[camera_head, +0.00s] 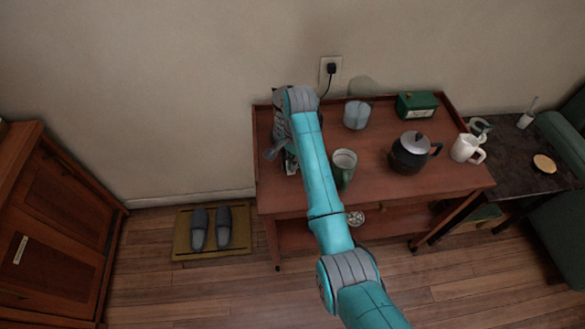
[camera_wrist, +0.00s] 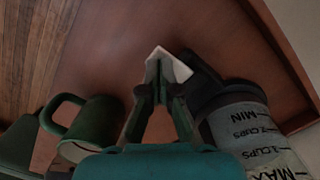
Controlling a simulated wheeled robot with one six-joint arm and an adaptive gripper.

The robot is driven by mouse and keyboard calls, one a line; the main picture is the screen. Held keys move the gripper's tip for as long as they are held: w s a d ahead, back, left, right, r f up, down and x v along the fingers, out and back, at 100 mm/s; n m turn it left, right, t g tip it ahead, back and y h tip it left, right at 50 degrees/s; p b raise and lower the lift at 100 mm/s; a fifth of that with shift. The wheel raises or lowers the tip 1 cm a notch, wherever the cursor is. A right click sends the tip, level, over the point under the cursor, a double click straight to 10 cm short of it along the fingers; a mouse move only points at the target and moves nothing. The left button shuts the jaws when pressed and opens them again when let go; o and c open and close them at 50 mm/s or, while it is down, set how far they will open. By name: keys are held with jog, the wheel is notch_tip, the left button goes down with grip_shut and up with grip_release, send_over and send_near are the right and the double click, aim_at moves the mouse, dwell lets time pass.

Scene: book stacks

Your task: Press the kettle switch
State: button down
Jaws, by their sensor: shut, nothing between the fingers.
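In the wrist view the kettle (camera_wrist: 240,125) is at the right, with a grey measuring-scale body marked MIN and MAX and a dark base. My gripper (camera_wrist: 160,88) is shut and empty, pointing down beside the kettle's dark base. A pale, angular tab (camera_wrist: 172,65) shows right at the fingertips; it may be the kettle switch, and I cannot tell whether they touch. In the head view my gripper (camera_head: 291,160) is over the left part of the cart, and my arm largely hides the kettle there.
A green mug (camera_head: 343,168) stands close to my arm; it also shows in the wrist view (camera_wrist: 88,125). A glass jar (camera_head: 357,115), a green box (camera_head: 416,105), a dark pot (camera_head: 410,155) and a white jug (camera_head: 465,148) stand further right. The cart (camera_head: 385,187) has raised rims.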

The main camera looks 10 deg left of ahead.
dwell(0.3)
jog(key=shift+f, duration=0.85)
jog(key=shift+w+d+r, duration=0.3)
jog(key=shift+w+d, duration=0.15)
jog(key=shift+w, duration=0.2)
jog(key=shift+w+d+r, duration=0.25)
jog(key=shift+w+d, duration=0.15)
jog(key=shift+w, duration=0.25)
